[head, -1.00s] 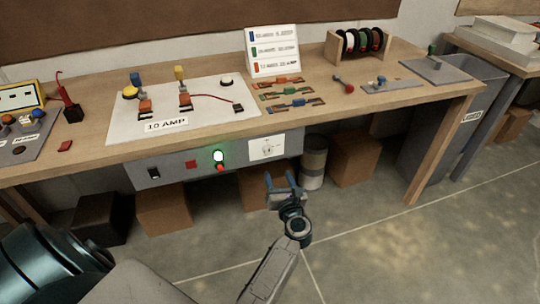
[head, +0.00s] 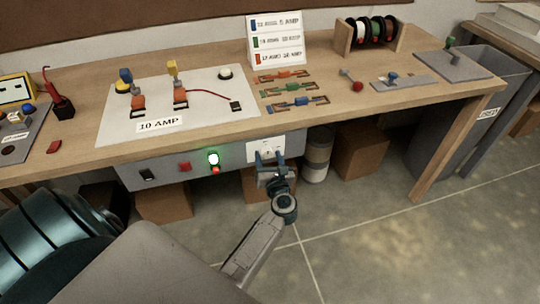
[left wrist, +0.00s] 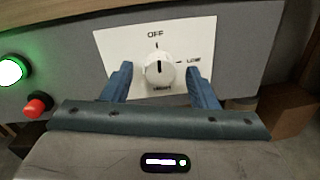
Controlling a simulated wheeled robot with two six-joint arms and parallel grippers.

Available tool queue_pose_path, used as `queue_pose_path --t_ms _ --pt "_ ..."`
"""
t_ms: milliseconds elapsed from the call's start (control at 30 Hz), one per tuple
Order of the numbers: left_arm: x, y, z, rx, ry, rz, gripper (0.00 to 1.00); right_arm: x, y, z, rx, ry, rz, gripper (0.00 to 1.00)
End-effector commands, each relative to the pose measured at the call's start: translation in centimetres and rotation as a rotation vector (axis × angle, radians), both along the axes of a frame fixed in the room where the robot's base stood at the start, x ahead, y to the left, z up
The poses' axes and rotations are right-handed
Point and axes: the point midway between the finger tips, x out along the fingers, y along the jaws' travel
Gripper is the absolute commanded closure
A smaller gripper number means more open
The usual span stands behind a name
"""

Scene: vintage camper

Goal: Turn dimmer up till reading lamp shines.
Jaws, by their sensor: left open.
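The dimmer is a white round knob (left wrist: 159,73) on a white plate (left wrist: 116,43) marked OFF at the top and LOW at the right, with a lower word hard to read. Its dark pointer line stands upright, toward OFF. The plate also shows on the front panel under the bench in the head view (head: 281,148). My left gripper (left wrist: 160,86) is open, one blue finger on each side of the knob; I cannot tell whether they touch it. It shows before the plate in the head view (head: 271,159). I cannot make out a lit reading lamp. My right gripper is out of view.
On the panel (head: 130,174) left of the dimmer are a glowing green light (head: 213,159), a red button (head: 215,170) and a black switch (head: 147,175). The wooden bench top (head: 330,105) overhangs the panel. Boxes and a can (head: 317,156) stand underneath. The floor in front is clear.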

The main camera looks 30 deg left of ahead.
Motion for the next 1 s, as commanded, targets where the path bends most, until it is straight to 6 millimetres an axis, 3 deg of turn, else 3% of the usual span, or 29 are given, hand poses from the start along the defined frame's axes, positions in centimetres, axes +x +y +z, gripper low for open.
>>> queue_pose_path --t_ms 67,300,667,1000 --pt "0.0 0.0 0.0 0.0 0.0 0.0 0.47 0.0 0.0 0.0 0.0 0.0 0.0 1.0" --pt "0.0 0.0 0.0 0.0 0.0 0.0 0.92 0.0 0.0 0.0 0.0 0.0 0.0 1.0" --pt "0.0 0.0 0.2 0.03 0.036 0.0 0.92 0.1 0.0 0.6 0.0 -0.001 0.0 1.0" --pt "0.0 0.0 0.5 0.183 0.215 -0.001 0.92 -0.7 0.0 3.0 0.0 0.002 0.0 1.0"
